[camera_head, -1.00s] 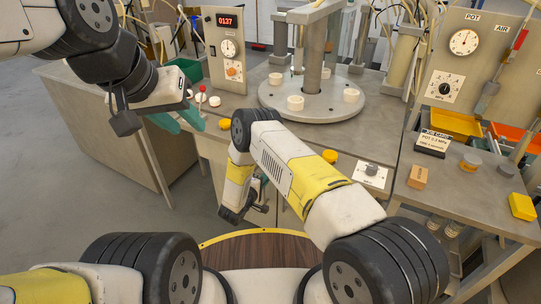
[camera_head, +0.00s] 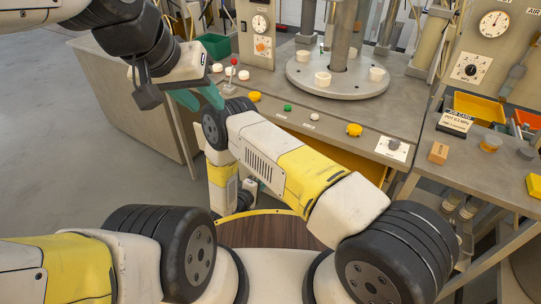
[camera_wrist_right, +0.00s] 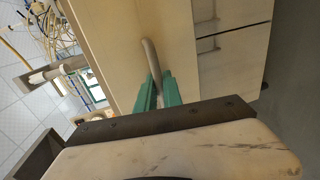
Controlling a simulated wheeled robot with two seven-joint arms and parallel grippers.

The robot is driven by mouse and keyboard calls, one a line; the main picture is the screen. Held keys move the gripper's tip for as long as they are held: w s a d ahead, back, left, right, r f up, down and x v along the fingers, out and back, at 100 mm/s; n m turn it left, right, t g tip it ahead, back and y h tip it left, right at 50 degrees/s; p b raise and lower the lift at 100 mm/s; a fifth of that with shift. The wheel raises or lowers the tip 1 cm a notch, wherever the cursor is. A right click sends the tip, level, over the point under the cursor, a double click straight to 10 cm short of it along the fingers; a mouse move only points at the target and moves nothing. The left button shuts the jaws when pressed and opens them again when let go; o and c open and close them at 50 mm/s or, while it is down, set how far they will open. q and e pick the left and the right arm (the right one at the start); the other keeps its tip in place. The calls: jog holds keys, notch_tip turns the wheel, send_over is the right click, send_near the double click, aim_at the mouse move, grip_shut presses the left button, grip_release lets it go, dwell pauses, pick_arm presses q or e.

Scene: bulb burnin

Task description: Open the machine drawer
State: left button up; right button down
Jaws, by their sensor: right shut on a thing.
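The machine bench (camera_head: 420,163) carries a round grey turntable (camera_head: 330,82). In the right wrist view, the green fingers of my right gripper (camera_wrist_right: 158,92) are shut on a grey bar handle (camera_wrist_right: 149,50) in front of a pale tan panel (camera_wrist_right: 120,50). In the head view my right gripper is hidden behind its own arm, at the bench front. A tan-yellow surface (camera_head: 352,165) shows below the bench edge; I cannot tell if it is the drawer's front or inside. My left gripper (camera_head: 202,97) is open and empty, its teal fingers above the bench's left front edge.
Grey fronts with handles (camera_wrist_right: 222,65) stand beside the tan panel in the right wrist view. Yellow (camera_head: 354,130) and green (camera_head: 287,108) buttons sit on the bench. Floor at left is clear.

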jog(key=shift+s+a, duration=0.1)
jog(key=shift+s, duration=0.05)
jog(key=c, duration=1.5)
grip_release()
